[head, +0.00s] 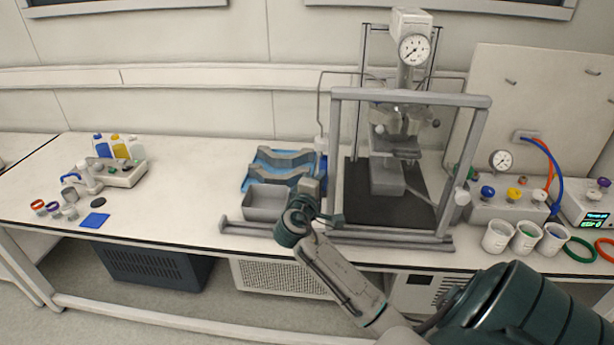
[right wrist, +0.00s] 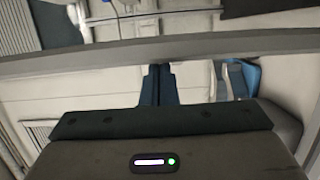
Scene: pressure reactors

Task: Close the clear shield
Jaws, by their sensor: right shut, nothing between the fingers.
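The clear shield's grey frame (head: 410,97) stands upright in front of the pressure reactor (head: 388,175). Its clear pane is hard to make out. Its lower rail (head: 235,228) runs along the table's front and reaches left past the frame. My right gripper (head: 328,217) is at the lower part of the frame's left post (head: 335,150); I cannot tell whether it touches. In the right wrist view its fingers (right wrist: 157,85) are shut with nothing between them, and a grey bar (right wrist: 160,52) crosses just beyond the tips. My left gripper is not in view.
A grey metal bin (head: 266,203) and a blue tray with grey supports (head: 262,180) stand left of the frame. Beakers (head: 498,237) and a valve block (head: 507,207) stand close on its right. The table's left-middle (head: 185,195) is mostly clear.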

